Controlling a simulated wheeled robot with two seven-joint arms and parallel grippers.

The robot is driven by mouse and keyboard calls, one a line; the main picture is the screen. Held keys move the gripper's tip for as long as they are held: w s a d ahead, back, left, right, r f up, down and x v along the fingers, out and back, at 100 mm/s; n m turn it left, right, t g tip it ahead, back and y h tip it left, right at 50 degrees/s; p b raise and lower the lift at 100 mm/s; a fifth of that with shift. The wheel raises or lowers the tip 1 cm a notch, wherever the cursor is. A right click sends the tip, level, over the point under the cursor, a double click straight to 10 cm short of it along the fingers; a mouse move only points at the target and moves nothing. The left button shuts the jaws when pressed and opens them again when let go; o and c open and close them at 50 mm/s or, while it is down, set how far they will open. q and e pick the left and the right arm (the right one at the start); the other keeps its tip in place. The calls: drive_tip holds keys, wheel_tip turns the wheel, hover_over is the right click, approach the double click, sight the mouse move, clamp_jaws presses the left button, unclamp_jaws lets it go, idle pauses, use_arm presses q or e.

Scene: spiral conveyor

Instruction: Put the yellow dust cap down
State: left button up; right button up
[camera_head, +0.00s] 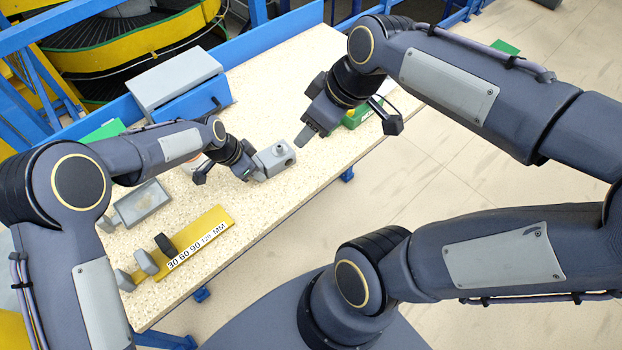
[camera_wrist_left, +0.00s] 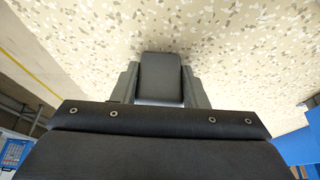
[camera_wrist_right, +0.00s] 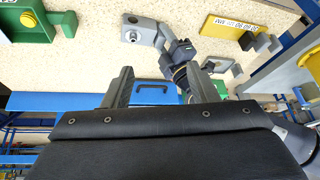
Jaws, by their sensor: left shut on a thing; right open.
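A round yellow piece, which looks like the dust cap (camera_wrist_right: 28,19), sits on a green block (camera_wrist_right: 35,30) at the top left of the right wrist view. My right gripper (camera_wrist_right: 160,72) is open and empty above the table. My left gripper (camera_head: 251,173) is shut on a grey block with a round port (camera_head: 276,156). In the left wrist view a dark grey surface (camera_wrist_left: 160,78) fills the space between the fingers.
A grey-lidded blue box (camera_head: 178,82) stands at the table's back. A yellow marked gauge (camera_head: 205,240) with grey pieces and a grey tray (camera_head: 143,203) lie at front left. Bare tabletop (camera_head: 290,195) lies right of the gauge. A yellow spiral conveyor (camera_head: 150,40) stands behind.

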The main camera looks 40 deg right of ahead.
use_arm(q)
drive_tip(key=shift+s+f, duration=0.1)
drive_tip(key=shift+f, duration=0.1)
use_arm(e)
drive_tip(key=s+a+f+m+t+y, duration=0.1)
drive_tip(key=s+a+f+m, duration=0.3)
drive_tip(key=s+a+m, duration=0.2)
drive_tip(key=shift+s+a, duration=0.3)
drive_tip(key=shift+s, duration=0.4)
drive_tip(key=shift+r, duration=0.1)
use_arm(q)
drive_tip(key=o, duration=1.4)
drive_tip(key=shift+r, duration=0.1)
drive_tip(key=shift+r, duration=0.1)
drive_tip(key=shift+a+r, duration=0.1)
drive_tip(key=shift+r, duration=0.15)
drive_tip(key=v, duration=1.1)
drive_tip(key=shift+r, duration=0.15)
